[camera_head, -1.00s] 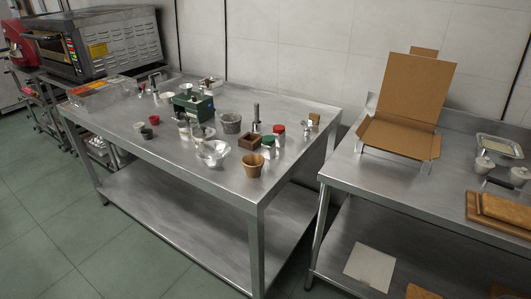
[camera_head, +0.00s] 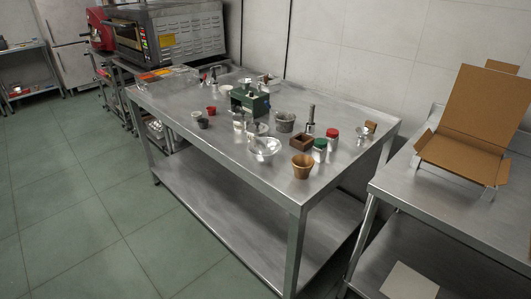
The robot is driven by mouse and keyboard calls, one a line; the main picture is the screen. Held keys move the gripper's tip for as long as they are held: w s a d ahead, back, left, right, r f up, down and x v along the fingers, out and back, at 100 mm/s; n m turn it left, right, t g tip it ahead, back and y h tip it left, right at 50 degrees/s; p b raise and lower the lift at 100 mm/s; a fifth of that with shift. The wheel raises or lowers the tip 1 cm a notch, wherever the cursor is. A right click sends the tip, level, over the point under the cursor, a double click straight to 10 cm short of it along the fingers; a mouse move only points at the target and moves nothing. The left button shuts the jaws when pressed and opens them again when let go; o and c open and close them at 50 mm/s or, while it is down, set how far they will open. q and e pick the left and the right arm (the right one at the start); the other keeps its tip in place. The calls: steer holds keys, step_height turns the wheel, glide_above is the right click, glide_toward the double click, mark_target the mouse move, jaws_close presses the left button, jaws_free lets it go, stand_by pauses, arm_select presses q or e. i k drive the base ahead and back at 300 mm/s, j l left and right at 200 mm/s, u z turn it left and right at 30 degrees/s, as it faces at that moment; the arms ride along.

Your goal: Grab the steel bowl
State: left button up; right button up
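A shiny, silvery bowl (camera_head: 265,148), which looks like the steel bowl, sits on the steel table (camera_head: 215,140) near its front edge. A wooden-coloured cup (camera_head: 302,166) stands to its right, and a green-and-metal device (camera_head: 248,100) stands behind it. Another small shiny item (camera_head: 364,137) is near the table's right end; I cannot tell if it is a bowl. Neither of my grippers is in view.
Red-lidded (camera_head: 332,138) and green-lidded (camera_head: 320,149) jars, a brown box (camera_head: 301,142) and a grey pot (camera_head: 285,122) crowd the bowl's right side. A second table (camera_head: 450,212) bears an open cardboard box (camera_head: 468,150). The floor in front is clear.

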mark_target(264, 148)
steer(key=i+j, duration=0.2)
steer(key=j, duration=0.15)
steer(key=i+j+z, duration=0.2)
steer(key=i+j, duration=0.2)
steer(key=j, duration=0.25)
steer(key=i+j, duration=0.2)
steer(key=j, duration=0.2)
